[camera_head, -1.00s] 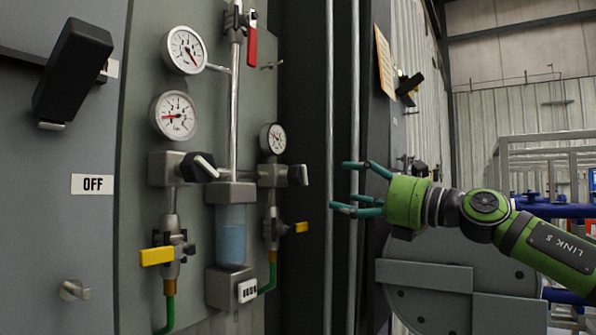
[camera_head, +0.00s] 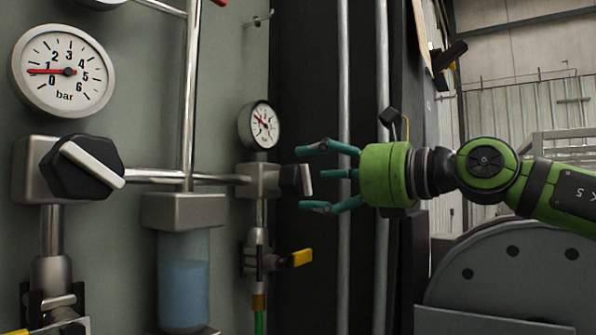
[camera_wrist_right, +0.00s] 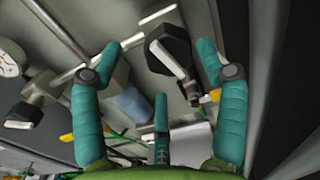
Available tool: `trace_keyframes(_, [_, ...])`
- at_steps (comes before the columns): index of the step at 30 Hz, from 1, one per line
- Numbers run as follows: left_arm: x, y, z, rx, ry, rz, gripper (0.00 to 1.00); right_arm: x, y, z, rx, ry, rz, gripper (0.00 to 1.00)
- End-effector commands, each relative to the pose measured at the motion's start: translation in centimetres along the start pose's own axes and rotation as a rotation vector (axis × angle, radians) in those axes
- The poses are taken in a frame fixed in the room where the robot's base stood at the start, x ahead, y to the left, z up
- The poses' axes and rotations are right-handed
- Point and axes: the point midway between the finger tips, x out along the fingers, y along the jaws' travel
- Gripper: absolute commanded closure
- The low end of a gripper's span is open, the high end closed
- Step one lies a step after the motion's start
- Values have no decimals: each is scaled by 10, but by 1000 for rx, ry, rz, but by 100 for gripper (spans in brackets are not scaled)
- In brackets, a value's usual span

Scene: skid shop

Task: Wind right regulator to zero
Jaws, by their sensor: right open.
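The right regulator (camera_head: 258,180) is a grey metal block with a black knob (camera_head: 292,180) carrying a pale pointer bar, seen nearly edge-on. Its small round gauge (camera_head: 259,126) sits above it; the needle is too small to read surely. In the right wrist view the black knob (camera_wrist_right: 170,45) appears between the two upper fingers, apparently not gripped. My left gripper is not in view.
The left regulator's black knob (camera_head: 82,168) and a larger bar gauge (camera_head: 63,70), its needle near 1, are at the left. A blue-filled bowl (camera_head: 184,280) hangs between the regulators. A yellow valve lever (camera_head: 300,258) sticks out below the right knob. Vertical pipes (camera_head: 344,90) stand behind my gripper.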

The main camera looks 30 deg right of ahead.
Motion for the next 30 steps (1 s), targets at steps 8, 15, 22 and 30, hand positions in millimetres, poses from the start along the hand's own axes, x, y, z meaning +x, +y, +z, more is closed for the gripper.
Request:
trace_keyframes(8, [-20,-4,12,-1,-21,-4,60,35,-1,0,3,3,0,26])
trace_keyframes(15, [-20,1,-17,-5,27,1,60,41,0,-1,2,0,0,26])
trace_keyframes(22, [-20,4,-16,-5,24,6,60,41,-1,-1,3,0,-1,66])
trace_keyframes(30, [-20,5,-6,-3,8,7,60,41,-1,-1,2,1,-1,83])
